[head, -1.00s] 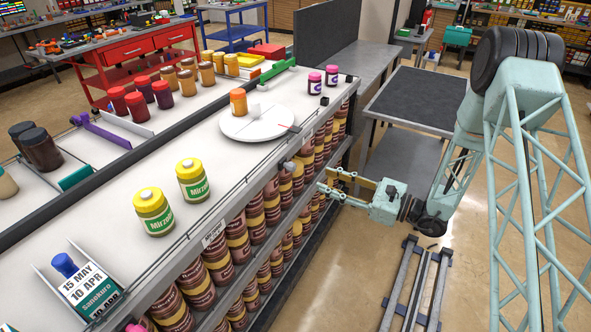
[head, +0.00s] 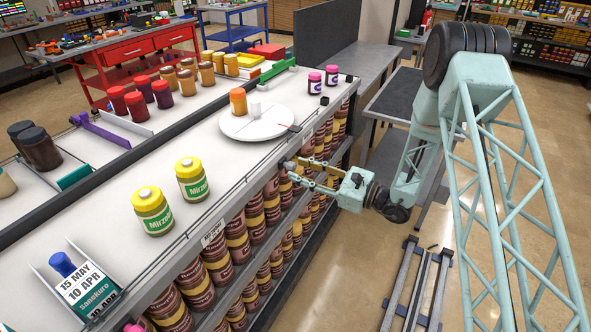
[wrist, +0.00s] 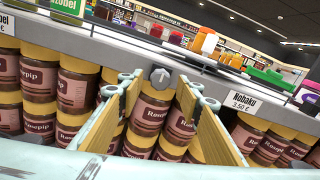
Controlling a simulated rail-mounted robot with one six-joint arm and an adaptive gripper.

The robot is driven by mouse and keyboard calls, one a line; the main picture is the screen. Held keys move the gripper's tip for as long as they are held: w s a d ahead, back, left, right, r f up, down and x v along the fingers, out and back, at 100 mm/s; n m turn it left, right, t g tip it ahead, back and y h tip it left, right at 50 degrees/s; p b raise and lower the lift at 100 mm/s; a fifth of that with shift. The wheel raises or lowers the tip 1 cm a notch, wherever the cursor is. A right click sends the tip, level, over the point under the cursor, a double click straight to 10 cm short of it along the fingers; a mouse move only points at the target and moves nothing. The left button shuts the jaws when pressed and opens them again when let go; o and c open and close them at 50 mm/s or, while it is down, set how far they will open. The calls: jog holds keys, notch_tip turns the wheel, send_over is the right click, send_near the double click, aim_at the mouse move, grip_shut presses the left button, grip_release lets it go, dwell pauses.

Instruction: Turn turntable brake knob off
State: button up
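The brake knob (wrist: 160,77) is a small grey knob with a pointer mark, on the front edge of the counter below the white turntable (head: 257,122). In the wrist view it shows in the gap between the fingertips of my gripper (wrist: 160,90). The fingers are spread on either side of it, with no clear contact. In the head view my gripper (head: 294,173) reaches the shelf front under the turntable, and its fingers largely hide the knob there. My gripper is open and empty.
An orange-lidded jar (head: 239,102) and a small white piece stand on the turntable. Shelves of brown Rosepip jars (wrist: 77,88) lie behind and below the fingers. Two yellow-lidded jars (head: 152,211) stand on the counter (head: 110,190).

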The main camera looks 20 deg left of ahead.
aim_at(289, 166)
jog(key=shift+x, duration=1.2)
jog(key=c, duration=0.9)
